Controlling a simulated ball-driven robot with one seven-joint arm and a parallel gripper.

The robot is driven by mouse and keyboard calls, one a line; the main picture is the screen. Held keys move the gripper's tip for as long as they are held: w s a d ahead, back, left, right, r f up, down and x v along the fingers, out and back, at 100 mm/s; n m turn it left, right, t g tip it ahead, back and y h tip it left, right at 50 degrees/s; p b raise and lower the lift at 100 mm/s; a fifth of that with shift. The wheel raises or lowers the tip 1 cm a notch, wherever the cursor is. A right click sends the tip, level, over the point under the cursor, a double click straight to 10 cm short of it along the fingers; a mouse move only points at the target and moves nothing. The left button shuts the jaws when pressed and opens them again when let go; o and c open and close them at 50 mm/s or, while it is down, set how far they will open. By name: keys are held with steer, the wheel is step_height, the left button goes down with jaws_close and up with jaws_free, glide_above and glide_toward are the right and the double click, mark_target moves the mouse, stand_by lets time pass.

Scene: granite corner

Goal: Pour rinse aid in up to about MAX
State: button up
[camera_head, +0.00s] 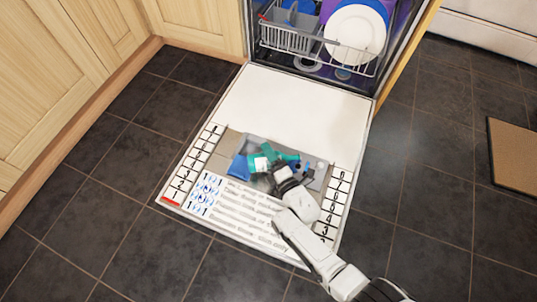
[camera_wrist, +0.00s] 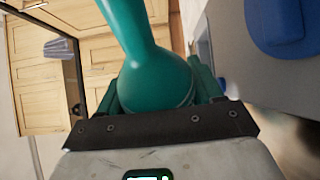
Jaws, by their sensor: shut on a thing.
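A teal bottle (camera_head: 287,158) with a white label patch is over the grey panel (camera_head: 226,143) on the lowered dishwasher door (camera_head: 290,100). My gripper (camera_head: 264,177) is shut on this bottle. In the wrist view the bottle (camera_wrist: 155,72) sits between the fingers of my gripper (camera_wrist: 165,97), its narrower part reaching up out of the frame. A small pale round piece (camera_head: 320,165) is at the panel's right. The filling opening, any MAX mark and any liquid cannot be made out.
A blue object (camera_head: 238,167) is at the panel's left; a blue object shows in the wrist view (camera_wrist: 283,25). A dish rack (camera_head: 290,40) with a white plate (camera_head: 356,34) is inside the dishwasher. Wooden cupboards (camera_head: 50,75) stand left. Dark floor tiles (camera_head: 100,225) are clear.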

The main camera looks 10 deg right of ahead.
stand_by(0.5)
steer(key=shift+f+m, duration=0.2)
steer(key=shift+m, duration=0.2)
steer(key=shift+f, duration=0.1)
stand_by(0.3)
steer(key=shift+f+m+t, duration=0.2)
steer(key=shift+m+t, duration=0.1)
steer(key=shift+m, duration=0.1)
stand_by(0.4)
steer(key=r+n+p, duration=0.1)
steer(key=p, duration=0.1)
steer(key=shift+r+n+p, duration=0.3)
steer(key=shift+r+p, duration=0.05)
steer(key=shift+n+g, duration=0.3)
steer(key=shift+g, duration=0.1)
